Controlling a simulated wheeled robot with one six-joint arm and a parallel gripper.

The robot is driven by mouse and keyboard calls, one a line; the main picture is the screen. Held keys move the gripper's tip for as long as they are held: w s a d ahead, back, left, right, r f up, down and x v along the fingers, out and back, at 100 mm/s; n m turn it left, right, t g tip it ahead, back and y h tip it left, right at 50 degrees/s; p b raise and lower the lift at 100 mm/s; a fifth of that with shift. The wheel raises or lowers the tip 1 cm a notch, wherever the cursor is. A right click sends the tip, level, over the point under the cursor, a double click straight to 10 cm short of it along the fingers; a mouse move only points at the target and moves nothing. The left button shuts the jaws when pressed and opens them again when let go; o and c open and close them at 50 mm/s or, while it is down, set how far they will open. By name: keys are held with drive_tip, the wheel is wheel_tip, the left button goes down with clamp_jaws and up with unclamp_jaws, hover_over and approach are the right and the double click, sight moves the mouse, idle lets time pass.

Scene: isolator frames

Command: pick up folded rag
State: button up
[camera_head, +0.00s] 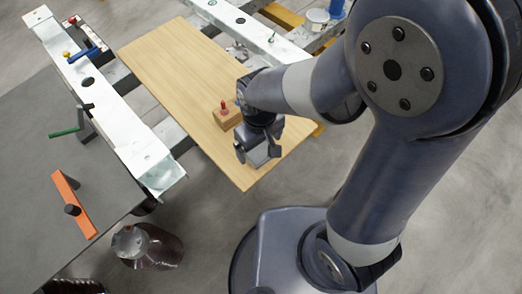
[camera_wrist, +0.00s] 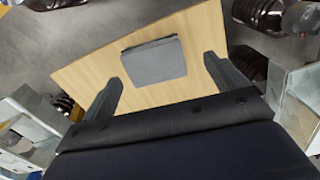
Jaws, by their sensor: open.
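The folded rag (camera_wrist: 155,61) is a flat grey rectangle on the wooden board in the wrist view. It lies ahead of my gripper (camera_wrist: 162,68), between the lines of the two spread fingers. The fingers are open with nothing between them that I can see held. In the head view my gripper (camera_head: 258,152) points down over the near end of the board. A grey patch of the rag (camera_head: 262,156) shows there beside the fingers, and the rest is hidden by the gripper. The exact height of the fingers above the rag is hard to tell.
The wooden board (camera_head: 165,55) spans metal beams (camera_head: 110,110). A small wooden block with a red peg (camera_head: 227,117) stands close behind my gripper. A dark table (camera_head: 40,150) with an orange bar (camera_head: 74,205) is at left. A dark container (camera_head: 148,246) stands on the floor.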

sight(262, 150)
drive_tip(key=shift+o, duration=0.7)
drive_tip(key=shift+w+d+f, duration=0.1)
drive_tip(key=shift+w+f, duration=0.15)
drive_tip(key=shift+f, duration=1.05)
drive_tip(key=shift+w+d+f, duration=0.1)
drive_tip(key=shift+w+f, duration=0.1)
drive_tip(key=shift+f, duration=1.05)
drive_tip(key=shift+c, duration=0.2)
drive_tip(key=c, duration=1)
